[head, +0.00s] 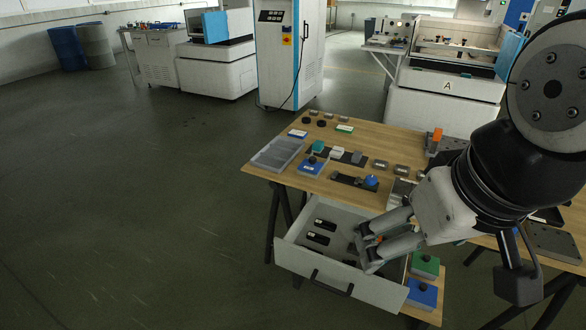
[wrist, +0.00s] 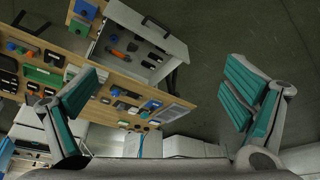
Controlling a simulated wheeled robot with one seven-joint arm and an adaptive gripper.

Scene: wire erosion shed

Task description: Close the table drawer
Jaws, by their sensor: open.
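The table drawer (head: 288,262) is pulled out from under the wooden table (head: 262,160), with a pale front panel and a dark bar handle (head: 328,284). Several dark items lie inside it. In the wrist view the open drawer (wrist: 175,45) shows at the top, with its handle (wrist: 157,24) near the upper edge. My gripper (head: 364,246) is open and empty. In the head view it overlaps the right part of the drawer; its height above it is hard to tell. In the wrist view its teal-padded fingers (wrist: 160,95) are wide apart, with the drawer beyond them.
A grey tray (head: 276,154), small blocks and tools cover the tabletop. Green and blue boxes (head: 422,293) sit on a low shelf right of the drawer. Machines and a white cabinet (head: 290,50) stand behind. The floor left and in front of the drawer is clear.

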